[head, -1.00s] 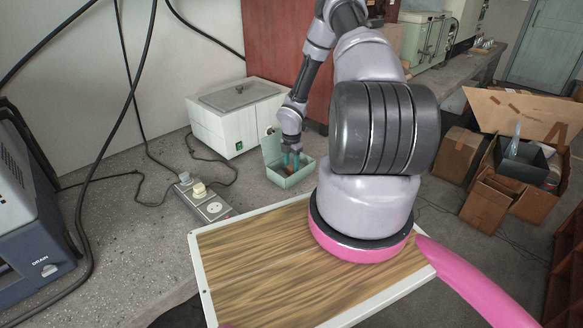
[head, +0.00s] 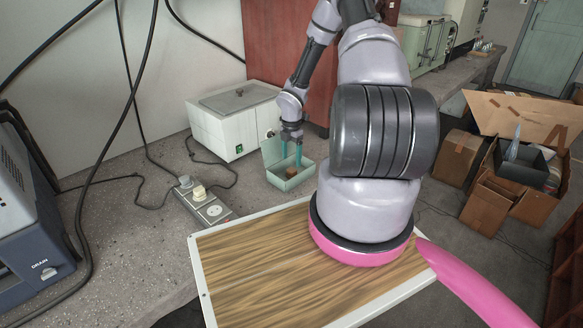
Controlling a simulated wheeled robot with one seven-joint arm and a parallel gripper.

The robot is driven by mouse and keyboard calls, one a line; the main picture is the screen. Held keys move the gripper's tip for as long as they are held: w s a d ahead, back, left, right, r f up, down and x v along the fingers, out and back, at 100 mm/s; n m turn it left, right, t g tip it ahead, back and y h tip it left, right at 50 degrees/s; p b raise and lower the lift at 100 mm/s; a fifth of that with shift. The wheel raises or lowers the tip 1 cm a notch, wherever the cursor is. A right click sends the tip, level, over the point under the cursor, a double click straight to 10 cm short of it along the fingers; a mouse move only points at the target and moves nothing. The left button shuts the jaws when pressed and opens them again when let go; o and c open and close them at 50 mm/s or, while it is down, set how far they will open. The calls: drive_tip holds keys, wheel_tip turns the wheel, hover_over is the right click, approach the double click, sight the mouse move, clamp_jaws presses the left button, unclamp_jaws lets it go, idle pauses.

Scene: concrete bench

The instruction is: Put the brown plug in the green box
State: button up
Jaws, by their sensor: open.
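The green box (head: 296,182) stands on the concrete bench with its lid open at the back, in front of the white lab unit. My gripper (head: 292,160) is above it, pointing down. Its teal fingers are apart and their tips are at or just over the box opening. A small brownish spot shows inside the box below the fingers. It may be the brown plug, but it is too small to be sure. No brown plug shows clearly elsewhere on the bench.
A power strip (head: 212,211) with a cream plug (head: 199,192) and a grey plug (head: 185,181) lies left of the box. The white unit (head: 225,130) stands close behind. A wood-topped board (head: 250,270) is in front. Black cables hang at left.

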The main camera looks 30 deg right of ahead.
wheel_tip(320, 180, up, 6)
wheel_tip(320, 180, up, 15)
drive_tip(key=m+h, duration=0.2)
drive_tip(key=m, duration=0.3)
hover_over(292, 169)
drive_tip(key=s+a, duration=0.1)
drive_tip(key=s+a+r+m+t, duration=0.15)
drive_tip(key=s+r+m, duration=0.25)
drive_tip(key=r, duration=0.4)
drive_tip(key=s+a+r+m+t, duration=0.1)
drive_tip(key=s+a+r+m, duration=0.25)
drive_tip(key=r, duration=0.55)
drive_tip(key=s+a+r+m+t+y, duration=0.2)
drive_tip(key=s+a+r+m, duration=0.3)
drive_tip(key=s, duration=0.4)
drive_tip(key=s+a+r+m+t+y, duration=0.2)
drive_tip(key=s+a+r+m, duration=0.2)
drive_tip(key=s+r+m, duration=0.4)
drive_tip(key=shift+s+a+r, duration=0.4)
drive_tip(key=shift+s+r, duration=0.3)
drive_tip(key=shift+s, duration=0.25)
drive_tip(key=shift+m+t, duration=0.25)
drive_tip(key=shift+t, duration=0.1)
drive_tip(key=shift+c, duration=0.3)
